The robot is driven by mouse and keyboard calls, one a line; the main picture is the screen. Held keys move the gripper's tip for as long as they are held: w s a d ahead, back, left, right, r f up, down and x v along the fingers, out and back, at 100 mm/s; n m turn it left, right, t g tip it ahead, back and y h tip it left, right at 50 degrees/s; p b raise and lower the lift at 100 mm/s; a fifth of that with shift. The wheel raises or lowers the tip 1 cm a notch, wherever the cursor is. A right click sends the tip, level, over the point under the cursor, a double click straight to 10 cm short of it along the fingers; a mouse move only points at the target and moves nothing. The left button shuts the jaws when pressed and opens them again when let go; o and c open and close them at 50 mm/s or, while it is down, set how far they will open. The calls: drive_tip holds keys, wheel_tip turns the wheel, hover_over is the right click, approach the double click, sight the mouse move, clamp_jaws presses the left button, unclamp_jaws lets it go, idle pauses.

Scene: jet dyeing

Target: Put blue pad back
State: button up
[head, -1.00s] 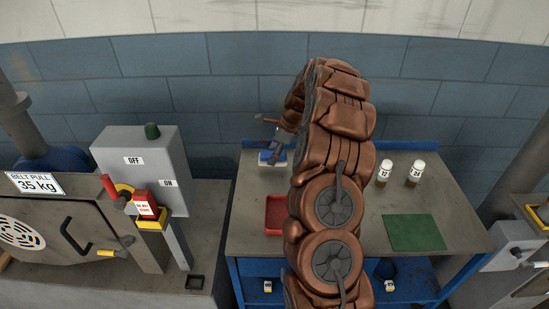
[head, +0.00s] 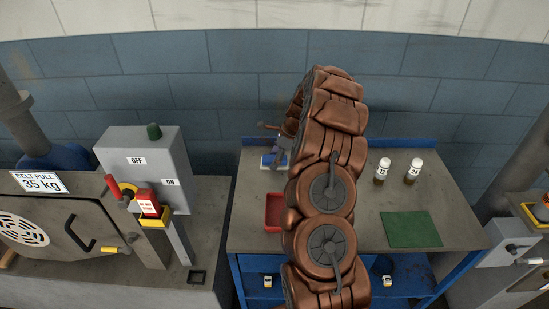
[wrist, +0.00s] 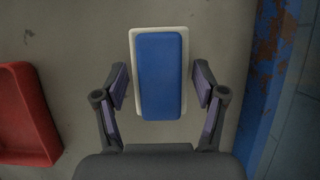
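The blue pad (wrist: 161,75) lies flat on a slightly larger white holder (wrist: 132,50), whose rim shows around its top and sides. In the head view the pad (head: 281,161) and the holder (head: 265,161) are at the back left of the worktable, partly hidden by my gripper. My gripper (wrist: 160,83) is open, with one finger on each side of the pad. A gap shows between each finger and the blue surface, and nothing is held. In the head view my gripper (head: 281,148) is over the pad; its exact height is hard to tell.
A red tray (wrist: 30,115) lies to the left in the wrist view. On the worktable (head: 372,228) stand two white-capped bottles (head: 382,171) (head: 413,171) and a green mat (head: 411,229). A blue raised edge (wrist: 262,80) and wall are close on the right in the wrist view.

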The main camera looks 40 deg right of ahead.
drive_tip(key=shift+o, duration=1.2)
drive_tip(key=shift+r, duration=0.1)
drive_tip(key=b+v, duration=0.4)
drive_tip(key=v, duration=0.8)
drive_tip(key=s+a+r+n+g, duration=0.15)
drive_tip(key=s+a+n, duration=0.25)
drive_tip(key=a, duration=0.5)
drive_tip(key=s+a+r+n, duration=0.3)
drive_tip(key=s+a+n, duration=0.15)
drive_tip(key=a, duration=0.35)
drive_tip(key=s+a+r+n+g, duration=0.1)
drive_tip(key=s+a+r+n, duration=0.3)
drive_tip(key=a, duration=0.5)
drive_tip(key=s+a+f+n+g+h, duration=0.1)
drive_tip(key=s+n, duration=0.5)
drive_tip(key=s, duration=0.6)
drive_tip(key=s+a+f+n+g+h, duration=0.1)
drive_tip(key=s+a+f+n, duration=0.3)
drive_tip(key=s, duration=0.9)
drive_tip(key=a+n+h, duration=0.1)
drive_tip(key=n, duration=0.2)
drive_tip(key=shift+a+f+h, duration=0.3)
drive_tip(key=shift+f, duration=0.05)
